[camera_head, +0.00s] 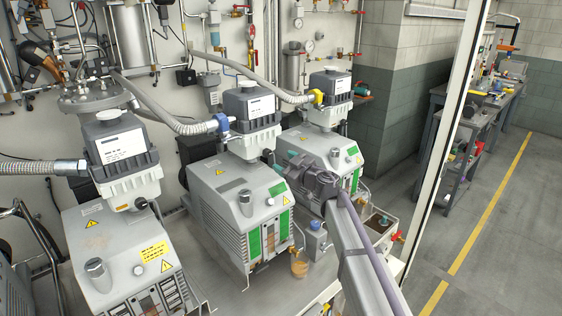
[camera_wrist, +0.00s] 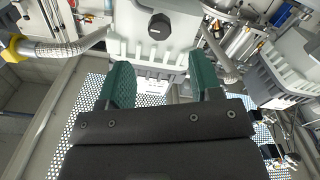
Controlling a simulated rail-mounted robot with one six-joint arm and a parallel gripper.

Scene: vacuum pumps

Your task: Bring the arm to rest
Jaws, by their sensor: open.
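My arm (camera_head: 362,260) reaches up from the lower right in the head view. Its gripper (camera_head: 300,166) is in front of the middle and right vacuum pumps and hides part of the right one. In the wrist view my gripper (camera_wrist: 165,85) shows two green fingers spread apart with nothing between them. A pale grey housing with a black knob (camera_wrist: 160,27) lies beyond the fingertips. I cannot tell from the pictures whether the fingers touch it.
Three grey vacuum pumps stand in a row: left (camera_head: 125,255), middle (camera_head: 225,200) and right (camera_head: 335,140). Ribbed hoses (camera_head: 165,112) run to their tops. A white post (camera_head: 455,120) rises right of my arm. Open floor (camera_head: 510,220) and a workbench (camera_head: 480,115) lie beyond it.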

